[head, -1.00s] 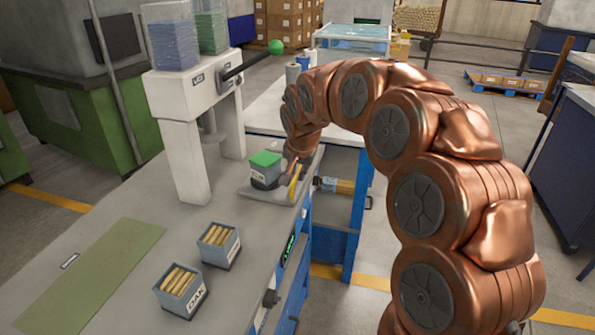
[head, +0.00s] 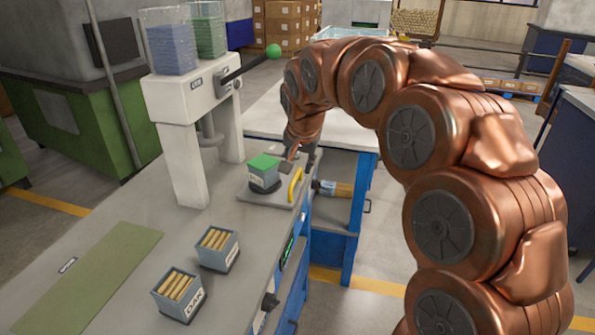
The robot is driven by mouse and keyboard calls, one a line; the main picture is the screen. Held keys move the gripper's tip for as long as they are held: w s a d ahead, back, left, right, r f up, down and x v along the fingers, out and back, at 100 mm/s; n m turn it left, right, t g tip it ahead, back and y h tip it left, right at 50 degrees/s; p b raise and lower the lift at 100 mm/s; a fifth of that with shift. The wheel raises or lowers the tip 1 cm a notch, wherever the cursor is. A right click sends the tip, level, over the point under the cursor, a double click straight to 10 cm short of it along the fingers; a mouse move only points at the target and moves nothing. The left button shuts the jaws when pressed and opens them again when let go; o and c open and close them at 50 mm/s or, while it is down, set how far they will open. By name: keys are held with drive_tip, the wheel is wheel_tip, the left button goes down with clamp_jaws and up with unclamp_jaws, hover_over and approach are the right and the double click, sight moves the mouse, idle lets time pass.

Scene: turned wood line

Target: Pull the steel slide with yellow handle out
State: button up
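A grey box with a green lid (head: 264,173) sits on the slide. My gripper (head: 300,161) is small in view, just above and beyond the handle, and looks apart from it. Its fingers appear spread with nothing seen between them, though the arm hides part of it.
The white press (head: 180,110) with a green-knobbed lever (head: 247,67) stands left of the slide. Two boxes of wooden pieces (head: 217,247) (head: 179,293) and a green mat (head: 90,270) lie nearer on the bench. A blue-framed table (head: 347,130) stands beyond.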

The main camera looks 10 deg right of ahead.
drive_tip(key=v, duration=0.5)
drive_tip(key=shift+s+r, duration=0.2)
drive_tip(key=shift+r, duration=0.15)
